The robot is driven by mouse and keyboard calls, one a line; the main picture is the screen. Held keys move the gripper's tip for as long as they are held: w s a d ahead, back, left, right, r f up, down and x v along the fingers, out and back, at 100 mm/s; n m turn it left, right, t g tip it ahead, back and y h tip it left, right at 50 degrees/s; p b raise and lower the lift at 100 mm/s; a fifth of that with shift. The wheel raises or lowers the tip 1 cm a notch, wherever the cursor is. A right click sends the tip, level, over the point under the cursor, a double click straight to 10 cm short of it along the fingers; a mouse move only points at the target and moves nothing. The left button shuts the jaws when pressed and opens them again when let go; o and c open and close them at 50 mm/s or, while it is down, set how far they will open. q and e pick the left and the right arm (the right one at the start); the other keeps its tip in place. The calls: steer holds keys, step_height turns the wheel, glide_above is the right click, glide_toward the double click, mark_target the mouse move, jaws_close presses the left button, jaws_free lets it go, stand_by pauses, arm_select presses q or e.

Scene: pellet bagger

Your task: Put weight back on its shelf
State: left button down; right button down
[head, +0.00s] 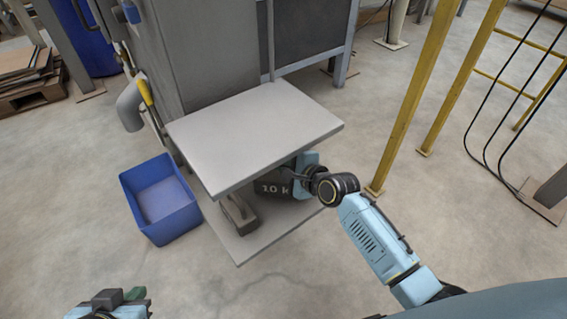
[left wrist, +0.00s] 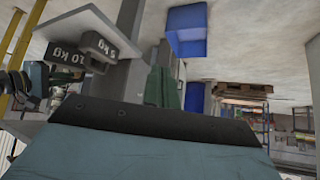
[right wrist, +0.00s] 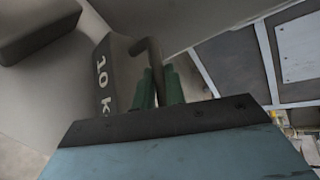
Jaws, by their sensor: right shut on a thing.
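The dark 10 kg weight (head: 272,187) is between the upper shelf (head: 255,125) and the lower shelf (head: 245,246). Its label also shows in the right wrist view (right wrist: 104,80) and, inverted, in the left wrist view (left wrist: 68,78). My right gripper (head: 303,178) reaches in from the right and is shut on the weight's handle, with green fingers (right wrist: 158,88) on either side. I cannot tell whether the weight touches the lower shelf. My left gripper (head: 118,297) is low at the left, away from the shelves; its fingers (left wrist: 165,88) look together and empty.
A smaller 5 kg weight (head: 238,214) stands on the lower shelf, left of the 10 kg one. A blue bin (head: 160,198) stands left of the shelves. A yellow post (head: 410,100) rises close to my right arm. The upper shelf top is bare.

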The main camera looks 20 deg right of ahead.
arm_select(q)
steer(key=shift+w+d+r+t+h+b, duration=0.2)
steer(key=shift+w+d+r+t, duration=0.15)
steer(key=shift+w+r+t, duration=0.35)
steer(key=shift+w+d+r+t+h+b, duration=0.2)
steer(key=shift+w+d+r+t, duration=0.15)
steer(key=shift+w+r+t, duration=0.35)
arm_select(e)
steer(key=shift+w+f, duration=0.1)
steer(key=shift+f, duration=0.2)
arm_select(q)
steer(key=shift+w, duration=0.15)
arm_select(e)
steer(key=shift+f, duration=0.15)
steer(key=c, duration=1.8)
jaws_free()
steer(key=shift+f, duration=0.2)
steer(key=o, duration=0.3)
steer(key=shift+o, duration=0.2)
